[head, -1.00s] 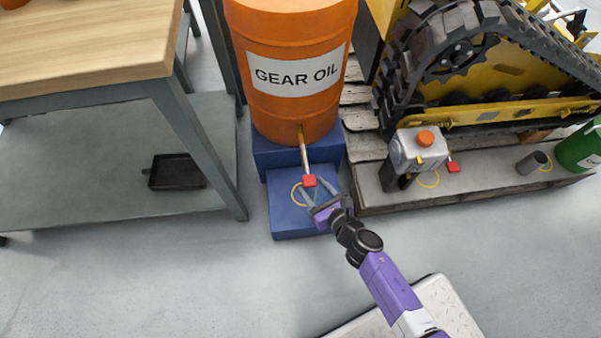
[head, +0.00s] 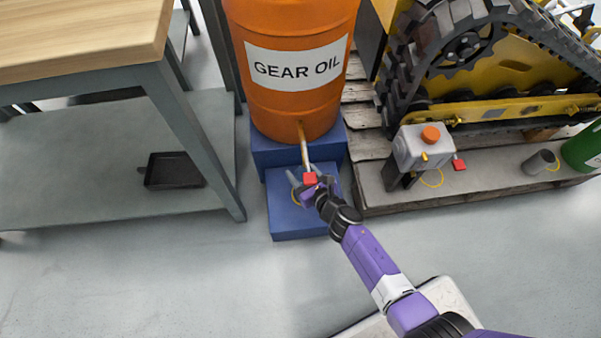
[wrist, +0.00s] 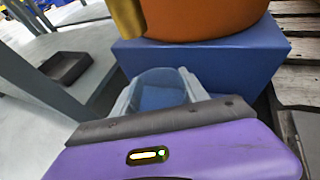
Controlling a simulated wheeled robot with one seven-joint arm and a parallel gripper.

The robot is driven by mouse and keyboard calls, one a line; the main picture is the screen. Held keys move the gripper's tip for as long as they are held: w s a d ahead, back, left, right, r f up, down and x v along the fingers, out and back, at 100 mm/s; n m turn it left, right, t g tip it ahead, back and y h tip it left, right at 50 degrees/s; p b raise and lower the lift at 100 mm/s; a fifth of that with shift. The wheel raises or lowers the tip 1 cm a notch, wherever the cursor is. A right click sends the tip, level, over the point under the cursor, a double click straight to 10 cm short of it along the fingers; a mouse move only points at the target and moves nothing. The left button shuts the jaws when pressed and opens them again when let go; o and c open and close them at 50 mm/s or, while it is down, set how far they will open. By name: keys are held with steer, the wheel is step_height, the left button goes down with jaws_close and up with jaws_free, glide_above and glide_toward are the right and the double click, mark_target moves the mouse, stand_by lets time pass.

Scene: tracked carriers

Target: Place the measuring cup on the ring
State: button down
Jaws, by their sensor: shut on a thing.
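My gripper (head: 308,187) is low over the blue step (head: 290,228) in front of the orange drum, close by the red-handled tap (head: 310,179). In the wrist view its fingers are shut on a clear, curved see-through vessel, seemingly the measuring cup (wrist: 162,88). The cup looks about upright; its base is hidden behind the gripper body. In the head view the cup is too small and covered to make out. I cannot tell whether the cup touches the step.
The orange gear oil drum (head: 290,105) stands on a taller blue block behind the gripper. A workbench (head: 200,130) with a black tray (head: 174,170) is on the left. On the right are a white tank (head: 422,150), a grey cup (head: 537,162) and other yellow rings on a pallet.

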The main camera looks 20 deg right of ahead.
steer(key=shift+r, duration=0.1)
steer(key=c, duration=0.6)
jaws_free()
steer(key=p+v, duration=0.4)
steer(key=v, duration=0.8)
steer(key=shift+s, duration=0.1)
